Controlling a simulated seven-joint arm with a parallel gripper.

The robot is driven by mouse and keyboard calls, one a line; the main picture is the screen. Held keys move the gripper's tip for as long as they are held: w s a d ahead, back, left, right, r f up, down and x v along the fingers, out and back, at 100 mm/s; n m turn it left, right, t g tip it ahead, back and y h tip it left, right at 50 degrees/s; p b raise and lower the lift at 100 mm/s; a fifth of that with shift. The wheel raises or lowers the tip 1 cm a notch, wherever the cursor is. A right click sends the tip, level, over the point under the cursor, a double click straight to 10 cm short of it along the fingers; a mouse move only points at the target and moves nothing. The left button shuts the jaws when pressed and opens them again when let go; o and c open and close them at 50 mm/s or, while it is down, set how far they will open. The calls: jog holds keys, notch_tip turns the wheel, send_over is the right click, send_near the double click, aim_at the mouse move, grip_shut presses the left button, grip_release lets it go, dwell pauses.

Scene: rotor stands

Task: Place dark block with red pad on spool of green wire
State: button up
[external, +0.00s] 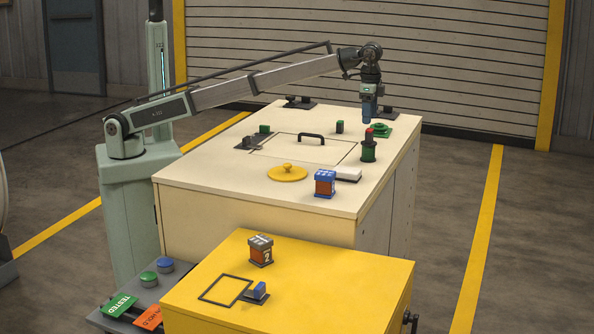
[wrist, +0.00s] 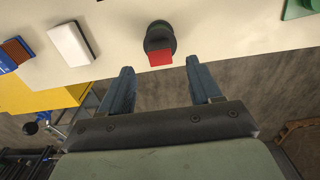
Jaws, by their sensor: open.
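The spool of green wire (external: 368,153) stands upright near the right edge of the cream cabinet top. The dark block with red pad (external: 369,136) appears to sit on top of it, with the red pad facing up. In the wrist view the red pad (wrist: 160,57) shows over the dark round spool rim (wrist: 159,33), toward its near side; the block's sides are mostly hidden. My gripper (external: 367,119) is open and empty, above and apart from the block. In the wrist view its two blue fingers (wrist: 160,68) are spread, with the red pad between and just beyond their tips.
A green round stand (external: 380,130) is just behind the spool. A white block (external: 347,174) and a blue-topped orange block (external: 325,184) lie in front. A yellow lid (external: 287,173) and a black handle (external: 311,136) are left. A lower yellow cabinet (external: 330,275) stands nearer.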

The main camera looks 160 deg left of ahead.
aim_at(369, 129)
notch_tip(369, 129, up, 6)
jog(key=shift+f, duration=0.25)
dwell(0.4)
